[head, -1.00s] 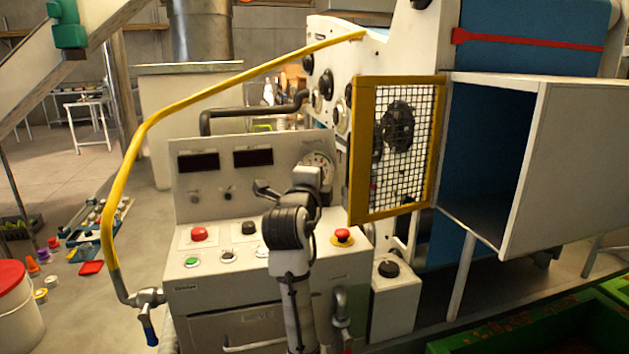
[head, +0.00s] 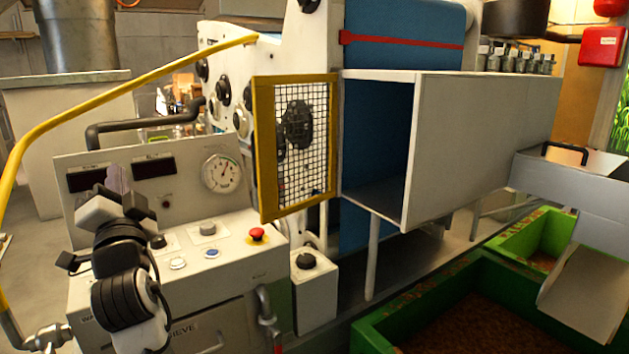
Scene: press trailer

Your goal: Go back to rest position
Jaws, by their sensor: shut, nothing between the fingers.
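My gripper (head: 117,198) is at the left of the head view, shut and empty, in front of the grey control panel (head: 208,268). It points up and away from the camera, and the dark wrist of my arm is below it. The gripper and arm hide the panel's left part.
A round gauge (head: 222,173) sits on the upright panel. A yellow-framed mesh guard (head: 265,150) and a large white chute box (head: 480,140) stand to the right. Green bins (head: 375,335) are at the lower right. A yellow pipe (head: 110,87) crosses the upper left.

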